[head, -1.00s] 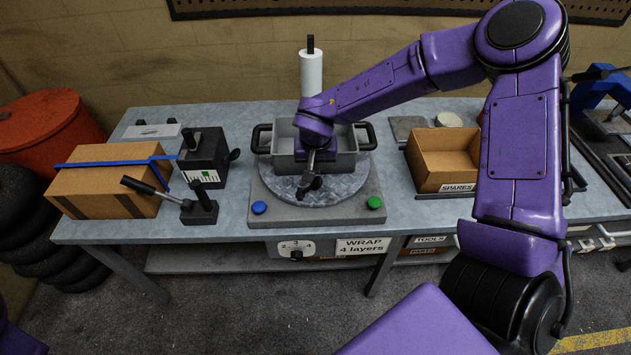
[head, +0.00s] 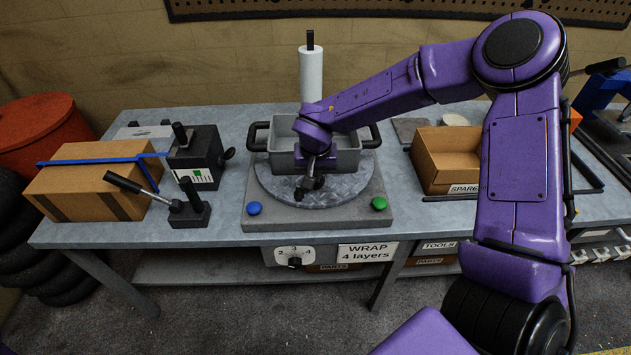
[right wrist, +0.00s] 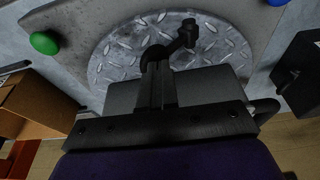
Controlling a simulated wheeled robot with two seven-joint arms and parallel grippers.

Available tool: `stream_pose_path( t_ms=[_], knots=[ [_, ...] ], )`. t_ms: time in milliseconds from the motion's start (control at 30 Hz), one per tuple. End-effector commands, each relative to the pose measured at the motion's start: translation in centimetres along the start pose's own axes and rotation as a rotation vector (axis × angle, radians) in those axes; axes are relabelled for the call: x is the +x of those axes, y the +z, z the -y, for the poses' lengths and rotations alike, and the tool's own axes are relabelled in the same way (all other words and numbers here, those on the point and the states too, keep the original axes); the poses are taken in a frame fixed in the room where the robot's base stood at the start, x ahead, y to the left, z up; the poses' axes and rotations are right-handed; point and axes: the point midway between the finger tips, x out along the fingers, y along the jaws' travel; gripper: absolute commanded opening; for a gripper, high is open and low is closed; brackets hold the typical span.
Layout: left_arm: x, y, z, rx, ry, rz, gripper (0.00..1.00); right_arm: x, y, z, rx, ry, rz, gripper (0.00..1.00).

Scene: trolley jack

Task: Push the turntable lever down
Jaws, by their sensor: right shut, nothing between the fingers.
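A lever with a light shaft and black grip (head: 126,184) rises up and left from a small black base (head: 189,216), left of the turntable. The round metal turntable (head: 340,192) sits on a grey base and carries a grey tub (head: 347,160). My right gripper (head: 309,180) is shut and empty, pointing down over the turntable's front, well right of the lever. In the right wrist view my shut fingers (right wrist: 155,78) show with a dark bent piece beyond them over the turntable; I cannot tell what it is. My left gripper is out of view.
A black box (head: 196,160) with a knob stands behind the lever. A blue-strapped carton (head: 90,185) is at its left. Blue (head: 253,208) and green (head: 379,203) buttons flank the turntable's front. A white roll (head: 311,75) stands behind it; a spares box (head: 445,160) is right.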

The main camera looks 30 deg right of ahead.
Motion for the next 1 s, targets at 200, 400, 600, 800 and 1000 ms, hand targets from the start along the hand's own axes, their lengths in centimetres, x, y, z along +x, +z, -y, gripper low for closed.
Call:
stream_pose_path(
  t_ms=[200,400,600,800,1000],
  knots=[
    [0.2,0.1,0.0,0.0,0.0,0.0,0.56,0.6,0.2,0.0,-0.001,0.0,0.001,0.0],
    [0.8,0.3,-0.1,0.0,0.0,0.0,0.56,2.9,0.8,0.0,0.0,0.001,0.003,0.0],
    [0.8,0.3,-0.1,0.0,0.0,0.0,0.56,3.4,0.9,0.0,0.0,0.0,-0.001,0.0],
    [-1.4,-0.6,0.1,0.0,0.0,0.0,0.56,1.6,2.5,0.0,-0.003,-0.001,0.002,0.0],
    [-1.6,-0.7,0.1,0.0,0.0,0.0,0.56,1.6,3.6,0.0,0.001,0.0,0.0,0.0]
  ],
)
